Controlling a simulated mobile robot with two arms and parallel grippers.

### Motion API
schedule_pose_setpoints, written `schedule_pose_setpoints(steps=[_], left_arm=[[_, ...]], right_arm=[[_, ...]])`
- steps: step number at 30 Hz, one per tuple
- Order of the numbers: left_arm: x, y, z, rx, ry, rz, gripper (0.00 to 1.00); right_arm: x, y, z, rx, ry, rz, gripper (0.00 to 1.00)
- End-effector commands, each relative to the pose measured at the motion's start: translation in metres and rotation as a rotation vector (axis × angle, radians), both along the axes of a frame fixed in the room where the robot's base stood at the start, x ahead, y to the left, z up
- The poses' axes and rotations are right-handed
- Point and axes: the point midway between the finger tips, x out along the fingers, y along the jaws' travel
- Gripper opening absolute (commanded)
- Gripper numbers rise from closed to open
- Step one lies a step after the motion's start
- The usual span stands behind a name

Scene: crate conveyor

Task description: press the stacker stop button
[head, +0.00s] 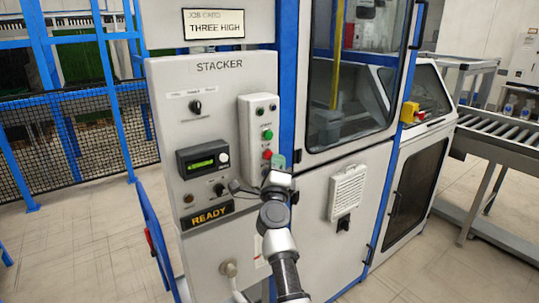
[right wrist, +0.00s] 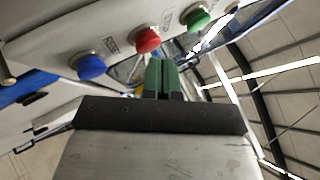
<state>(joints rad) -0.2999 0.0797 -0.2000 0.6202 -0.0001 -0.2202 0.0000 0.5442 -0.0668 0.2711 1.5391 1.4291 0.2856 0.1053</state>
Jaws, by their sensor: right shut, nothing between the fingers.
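The stacker panel (head: 235,85) carries a narrow button box (head: 246,112). On it a green button (head: 267,134) sits above a red button (head: 267,154). The right wrist view shows a blue button (right wrist: 91,67), the red button (right wrist: 148,40) and the green button (right wrist: 195,17) in a row. Their labels are too small to read. My right gripper (head: 279,161) is shut and empty, just beside the red button in the head view. Its green fingertips (right wrist: 161,63) appear close to the red button, but I cannot tell if they touch. The blue button is hidden in the head view. My left gripper is not in view.
The panel also holds a black selector knob (head: 196,107), a small display (head: 203,161) and a lit READY sign (head: 207,215). A glazed machine door (head: 355,75) stands right of it. A roller conveyor (head: 500,130) is at the far right. Mesh fencing (head: 95,125) stands at the left.

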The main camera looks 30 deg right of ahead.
Motion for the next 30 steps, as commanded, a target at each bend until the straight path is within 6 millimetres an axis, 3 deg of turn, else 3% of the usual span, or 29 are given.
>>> schedule_pose_setpoints(steps=[15, 30], left_arm=[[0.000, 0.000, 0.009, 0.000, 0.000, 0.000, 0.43], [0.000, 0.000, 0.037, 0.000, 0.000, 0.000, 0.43]], right_arm=[[-0.011, -0.001, 0.001, 0.000, 0.001, -0.001, 0.00], [-0.055, -0.004, 0.001, 0.000, 0.001, -0.001, 0.00]])
